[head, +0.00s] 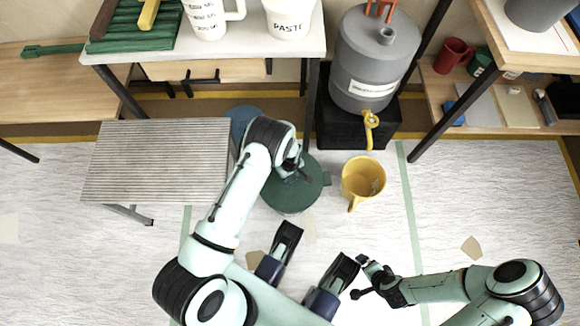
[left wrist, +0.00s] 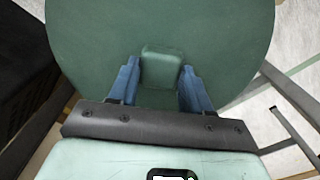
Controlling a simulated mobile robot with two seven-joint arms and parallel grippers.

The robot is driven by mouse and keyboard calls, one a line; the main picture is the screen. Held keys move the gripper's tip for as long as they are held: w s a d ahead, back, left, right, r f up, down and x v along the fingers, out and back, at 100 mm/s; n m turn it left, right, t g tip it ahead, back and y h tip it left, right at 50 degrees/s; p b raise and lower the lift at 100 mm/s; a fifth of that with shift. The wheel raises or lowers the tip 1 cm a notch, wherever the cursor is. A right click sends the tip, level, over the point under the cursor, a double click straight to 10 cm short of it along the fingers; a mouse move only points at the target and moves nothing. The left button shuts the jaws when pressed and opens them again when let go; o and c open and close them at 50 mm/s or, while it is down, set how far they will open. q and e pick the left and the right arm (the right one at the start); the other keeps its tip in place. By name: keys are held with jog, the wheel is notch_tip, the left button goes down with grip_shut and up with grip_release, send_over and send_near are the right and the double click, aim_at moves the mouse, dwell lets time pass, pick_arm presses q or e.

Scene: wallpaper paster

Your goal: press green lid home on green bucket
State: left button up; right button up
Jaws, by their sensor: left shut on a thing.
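The round dark green lid (head: 290,194) shows from above in the head view, just in front of the black stand. It fills much of the left wrist view (left wrist: 90,40), with a raised green block-shaped handle (left wrist: 161,68) at its middle. My left gripper (head: 297,172) reaches down onto it. Its two blue fingers (left wrist: 160,84) stand on either side of the handle and are shut on it. The green bucket's body cannot be told apart beneath the lid, so I cannot tell how the lid sits. My right gripper (head: 360,278) is open and empty, well away to the front right.
A yellow mug (head: 362,178) stands close to the right of the lid. Behind it, a grey tank (head: 375,60) with a yellow tap sits on a black stand (head: 340,125). A ribbed grey bench (head: 155,165) is at the left. The floor at the right is mostly clear.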

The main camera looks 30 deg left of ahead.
pick_arm(q)
jog(key=shift+f+b, duration=1)
jog(key=shift+f, duration=0.2)
dwell(0.4)
jog(key=o, duration=1.2)
jog(key=shift+r, duration=0.15)
notch_tip(320, 180, up, 9)
jog(key=p, duration=0.7)
jog(key=shift+p, duration=0.4)
notch_tip(320, 180, up, 2)
jog(key=w+d+m, duration=0.1)
notch_tip(320, 180, up, 10)
jog(key=f+m, duration=0.1)
jog(key=m, duration=0.2)
send_over(295, 175)
jog(key=w+d, duration=0.2)
jog(key=d, duration=0.1)
jog(key=shift+w+r+m, duration=0.1)
jog(key=shift+r+m, duration=0.65)
jog(key=shift+r, duration=1.3)
jog(key=shift+w+r+m, duration=0.1)
jog(key=shift+r+m, duration=0.6)
jog(key=shift+r, duration=1.4)
jog(key=shift+r+m, duration=0.75)
jog(key=shift+r, duration=1.3)
